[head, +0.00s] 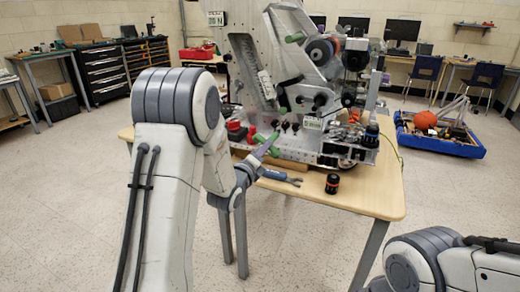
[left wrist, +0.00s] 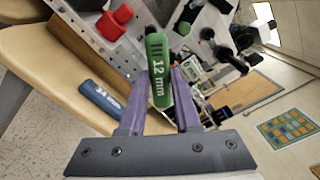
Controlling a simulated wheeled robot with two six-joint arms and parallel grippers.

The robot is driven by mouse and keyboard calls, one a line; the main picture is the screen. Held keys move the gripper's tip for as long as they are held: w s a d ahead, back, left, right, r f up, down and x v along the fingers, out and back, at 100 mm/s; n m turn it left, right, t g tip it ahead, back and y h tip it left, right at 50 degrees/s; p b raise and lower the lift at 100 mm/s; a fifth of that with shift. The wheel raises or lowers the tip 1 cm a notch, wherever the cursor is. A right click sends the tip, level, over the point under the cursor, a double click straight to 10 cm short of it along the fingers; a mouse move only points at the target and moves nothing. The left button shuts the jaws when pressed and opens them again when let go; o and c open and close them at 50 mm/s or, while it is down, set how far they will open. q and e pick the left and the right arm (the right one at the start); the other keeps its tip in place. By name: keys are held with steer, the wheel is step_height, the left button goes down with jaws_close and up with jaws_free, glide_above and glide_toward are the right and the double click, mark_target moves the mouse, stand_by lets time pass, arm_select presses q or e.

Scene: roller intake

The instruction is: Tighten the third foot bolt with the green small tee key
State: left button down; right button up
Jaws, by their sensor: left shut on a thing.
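My left gripper (head: 262,147) is at the front edge of the machine's base, above the wooden table. In the left wrist view its purple fingers (left wrist: 160,100) are shut on a green key handle (left wrist: 158,70) marked "12 mm". The green key (head: 267,144) also shows in the head view, tilted, close to the machine (head: 300,70). Its tip is hidden, so I cannot tell whether it touches a bolt. Several small dark bolt-like heads (head: 285,126) stand along the base; I cannot tell which is the third. My right gripper is out of view; only its arm shows.
A blue wrench (head: 280,177), marked "24 mm" in the left wrist view (left wrist: 103,97), lies on the table (head: 375,195). A black cylinder with an orange band (head: 332,183) stands beside it. Red parts (head: 236,130) sit left of the key. A blue bin (head: 440,143) is on the floor.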

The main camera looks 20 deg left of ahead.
arm_select(q)
steer(key=w, duration=0.2)
steer(key=shift+w+d+p, duration=0.3)
steer(key=shift+w+p, duration=0.05)
steer(key=shift+p, duration=0.05)
steer(key=shift+s, duration=0.1)
steer(key=shift+a+b, duration=0.1)
steer(key=shift+b, duration=0.4)
steer(key=shift+b, duration=0.4)
